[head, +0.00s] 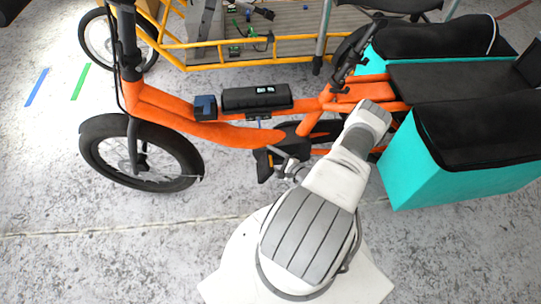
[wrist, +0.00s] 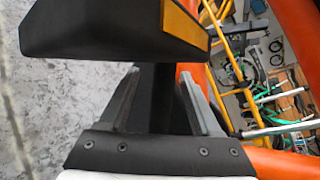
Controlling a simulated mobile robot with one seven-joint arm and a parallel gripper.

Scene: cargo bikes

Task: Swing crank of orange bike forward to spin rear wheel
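The orange bike (head: 215,130) stands across the head view, its front wheel (head: 140,153) at the left. Its crank is near the middle, largely hidden by my arm, with a black pedal (head: 264,164) at its end. In the wrist view the pedal (wrist: 110,30) with its orange reflector fills the top. The dark crank arm (wrist: 170,95) runs below it, between my fingers. My gripper (head: 283,160) is at the crank beside the pedal. In the wrist view my gripper (wrist: 163,85) has its fingers spread around the crank arm, with a gap at the left finger. The rear wheel is mostly hidden.
Turquoise panniers (head: 440,150) with black covers hang at the bike's rear, right of my arm. A yellow cargo bike (head: 215,55) stands close behind. A black battery (head: 256,97) sits on the orange frame. The concrete floor at the front left is clear.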

